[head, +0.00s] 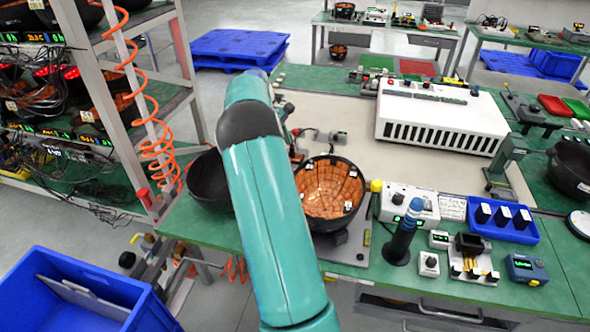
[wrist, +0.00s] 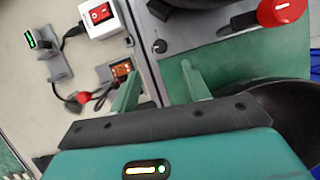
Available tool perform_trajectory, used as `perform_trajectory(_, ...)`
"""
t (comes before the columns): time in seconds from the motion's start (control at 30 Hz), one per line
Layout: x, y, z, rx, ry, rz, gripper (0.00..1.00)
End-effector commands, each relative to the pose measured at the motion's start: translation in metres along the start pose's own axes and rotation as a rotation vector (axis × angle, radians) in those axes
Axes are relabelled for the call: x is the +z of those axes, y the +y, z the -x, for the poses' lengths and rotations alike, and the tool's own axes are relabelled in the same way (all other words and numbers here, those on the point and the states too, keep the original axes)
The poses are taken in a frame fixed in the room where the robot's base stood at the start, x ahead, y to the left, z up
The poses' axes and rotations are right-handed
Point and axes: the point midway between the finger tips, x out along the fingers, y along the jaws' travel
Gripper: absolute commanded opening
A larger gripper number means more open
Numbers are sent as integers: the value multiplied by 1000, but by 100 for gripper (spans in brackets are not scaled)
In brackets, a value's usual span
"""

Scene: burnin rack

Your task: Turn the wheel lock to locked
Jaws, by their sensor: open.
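My gripper (wrist: 162,72) shows in the wrist view, with its two green fingers spread apart and nothing between them. A small dark round knob (wrist: 160,46) lies just beyond the fingertips, apart from them. A larger red knob (wrist: 282,10) on a dark bar is at the upper right of the wrist view, right of the fingers. I cannot tell for sure which part is the wheel lock, or its setting. In the head view my teal arm reaches forward over the bench and hides its own gripper.
A white box with a red rocker switch (wrist: 101,12) and cables lie left of the fingers. In the head view, a copper-lined bowl (head: 333,187) and a dark bowl (head: 207,180) flank my arm. A white vented unit (head: 440,117) stands right; a shelf rack (head: 187,60) stands left.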

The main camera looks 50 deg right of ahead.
Motion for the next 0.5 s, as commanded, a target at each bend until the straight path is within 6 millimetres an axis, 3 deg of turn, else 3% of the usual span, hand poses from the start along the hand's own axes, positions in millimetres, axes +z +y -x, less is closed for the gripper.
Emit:
perform_trajectory(0.3, 1, 0, -65, -3, -2, -2, 47)
perform_trajectory(0.5, 0, 0, -96, -1, -1, -2, 47)
